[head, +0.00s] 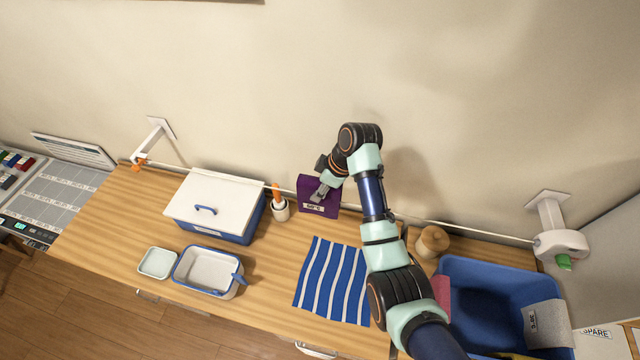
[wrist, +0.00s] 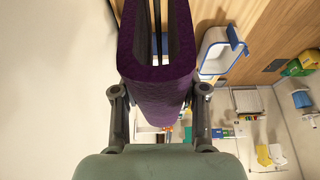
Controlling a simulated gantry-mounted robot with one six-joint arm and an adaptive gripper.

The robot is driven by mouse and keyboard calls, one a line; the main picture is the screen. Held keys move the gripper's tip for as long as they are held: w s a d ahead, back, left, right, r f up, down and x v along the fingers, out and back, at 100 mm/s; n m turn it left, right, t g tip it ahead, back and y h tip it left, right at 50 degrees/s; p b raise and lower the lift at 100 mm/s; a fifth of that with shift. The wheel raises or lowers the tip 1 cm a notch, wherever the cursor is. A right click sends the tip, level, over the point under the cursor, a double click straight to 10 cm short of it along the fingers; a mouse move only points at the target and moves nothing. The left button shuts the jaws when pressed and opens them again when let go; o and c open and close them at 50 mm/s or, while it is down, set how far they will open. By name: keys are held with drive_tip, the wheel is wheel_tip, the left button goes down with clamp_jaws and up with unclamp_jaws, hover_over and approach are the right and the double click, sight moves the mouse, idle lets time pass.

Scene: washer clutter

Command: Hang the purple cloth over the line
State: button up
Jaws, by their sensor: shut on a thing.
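The purple cloth (head: 318,186) is at the line, right of the white-lidded box, and bears a white label. My gripper (head: 319,194) is shut on it. In the wrist view the cloth (wrist: 157,85) is folded into a U between my fingers (wrist: 158,93), with a gap between its two layers. The thin white line (head: 440,222) runs along the wall between two brackets and passes out of sight at the cloth. I cannot tell for sure whether the cloth rests on the line.
A blue box with a white lid (head: 213,205), a cup with an orange-handled tool (head: 280,210) and a striped cloth (head: 333,280) are on the counter. A blue-rimmed basin (head: 207,270), a small tray (head: 156,262), a wooden jar (head: 432,241) and a blue bin (head: 490,268) are there too.

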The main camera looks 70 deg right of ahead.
wheel_tip(320, 180, down, 7)
drive_tip(key=b, duration=0.3)
drive_tip(key=shift+r, duration=0.2)
drive_tip(key=o, duration=1.3)
drive_tip(key=v, duration=0.7)
drive_tip(key=shift+s+r, duration=0.1)
drive_tip(key=shift+r, duration=0.2)
